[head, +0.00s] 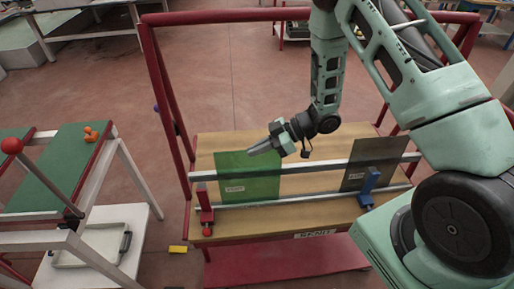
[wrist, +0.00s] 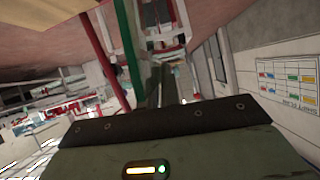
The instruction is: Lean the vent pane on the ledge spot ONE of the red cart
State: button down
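The red cart (head: 160,85) stands ahead with a wooden deck and a metal rail. A green pane (head: 235,172) with a small white label leans on the left part of the rail. A dark grey pane (head: 385,155), also labelled, leans at the right. The labels are too small to read, so I cannot tell which is the vent pane, or where spot ONE is. My gripper (head: 258,149) points left, overlapping the green pane's top edge in the head view; contact is unclear. No pane is clearly seen between its fingers, and their opening cannot be made out.
A red clamp (head: 206,212) and a blue clamp (head: 368,188) stand on the cart's front ledge. At left is a green-topped table (head: 65,160) with an orange item (head: 91,134). A yellow block (head: 178,249) lies on the floor. A wall chart (wrist: 290,85) shows in the wrist view.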

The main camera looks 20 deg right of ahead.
jog(key=shift+f, duration=0.2)
jog(key=c, duration=1.5)
grip_release()
jog(key=shift+c, duration=0.2)
jog(key=b+v, duration=0.2)
jog(key=v, duration=1.5)
jog(key=shift+r, duration=0.15)
jog(key=shift+d, duration=0.1)
